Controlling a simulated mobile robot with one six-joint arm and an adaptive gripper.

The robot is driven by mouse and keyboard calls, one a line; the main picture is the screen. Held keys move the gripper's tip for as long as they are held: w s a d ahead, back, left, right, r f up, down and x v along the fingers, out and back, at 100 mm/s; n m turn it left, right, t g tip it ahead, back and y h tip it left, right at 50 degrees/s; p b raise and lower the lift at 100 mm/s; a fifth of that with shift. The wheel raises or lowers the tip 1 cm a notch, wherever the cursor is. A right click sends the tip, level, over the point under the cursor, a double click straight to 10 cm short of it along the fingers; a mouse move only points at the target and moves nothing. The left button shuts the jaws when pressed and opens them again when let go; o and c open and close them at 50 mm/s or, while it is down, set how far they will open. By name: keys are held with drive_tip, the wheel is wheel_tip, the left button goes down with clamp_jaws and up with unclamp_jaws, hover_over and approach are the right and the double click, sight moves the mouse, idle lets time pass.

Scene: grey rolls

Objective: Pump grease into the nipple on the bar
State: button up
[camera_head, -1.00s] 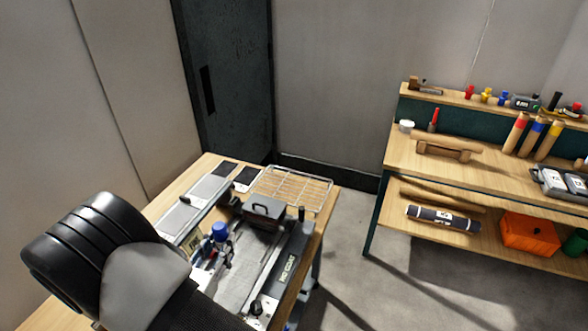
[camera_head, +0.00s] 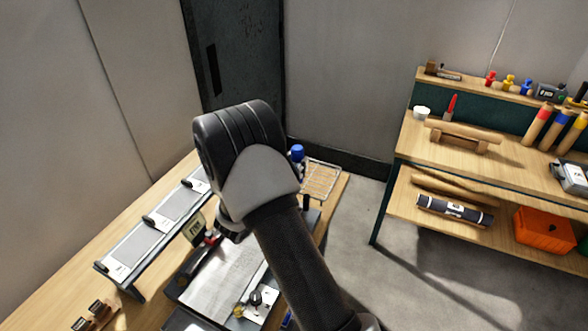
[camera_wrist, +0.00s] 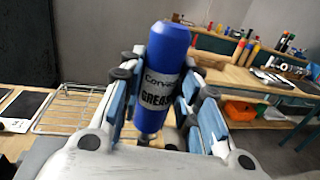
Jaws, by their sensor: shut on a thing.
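In the wrist view my gripper (camera_wrist: 167,92) is shut on a blue grease cylinder (camera_wrist: 168,48) with a grey label reading "GREASE". The cylinder stands nearly upright between the blue finger pads, tilted a little. In the head view only its blue top (camera_head: 297,152) shows, just right of my arm, which hides my gripper and the rest of the cylinder. I cannot make out the bar or its nipple for certain; my arm covers much of the table's middle.
The wooden table (camera_head: 60,284) holds a slanted panel rack (camera_head: 140,246), a grey mat (camera_head: 215,283) and a wire rack (camera_head: 322,180) at the far end. A shelf bench (camera_head: 395,205) with rolls and an orange box (camera_head: 545,229) stands right. Floor lies between them.

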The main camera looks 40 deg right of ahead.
idle(0.4)
drive_tip(key=shift+f+b, duration=2.35)
drive_tip(key=shift+f, duration=0.55)
drive_tip(key=shift+f+b, duration=0.3)
drive_tip(key=shift+r, duration=0.15)
drive_tip(key=shift+r+p, duration=0.5)
drive_tip(key=shift+r, duration=0.15)
drive_tip(key=shift+f+b, duration=0.45)
drive_tip(key=shift+f, duration=0.15)
idle(1.8)
drive_tip(key=shift+r+p, duration=0.35)
drive_tip(key=shift+r, duration=0.35)
